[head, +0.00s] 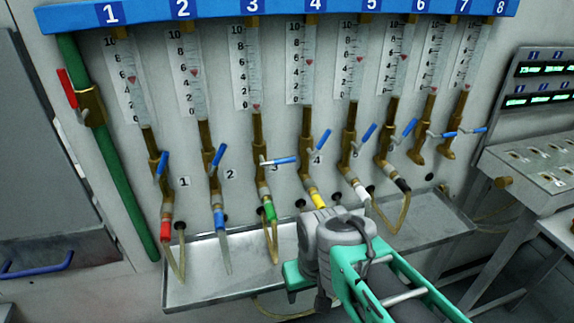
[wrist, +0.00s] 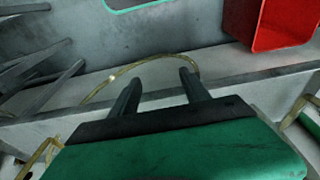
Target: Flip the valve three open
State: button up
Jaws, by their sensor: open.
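Valve three (head: 263,172) is a brass valve under the tube marked 3, with a green collar below it. Its blue-tipped lever (head: 281,160) points right, roughly level and across the pipe. The red float in tube three (head: 256,106) sits near 0. My gripper shows in the wrist view (wrist: 159,80) with its two dark fingers apart and nothing between them. In the head view the wrist and green gripper body are low, below and right of valve three and in front of the tray; the fingertips cannot be made out there. The lever is not seen in the wrist view.
Neighbouring levers two (head: 219,155) and four (head: 321,140) slant upward beside valve three. A metal tray (head: 200,292) runs beneath the valves, with looped hoses hanging over it. A red bin (wrist: 285,22) shows in the wrist view. A metal console (head: 530,160) stands right.

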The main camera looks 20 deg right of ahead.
aim_at(277, 161)
jog(key=u, duration=0.95)
jog(key=k, duration=1.25)
jog(key=u, duration=0.55)
jog(key=i, duration=0.85)
jog(key=u, duration=0.15)
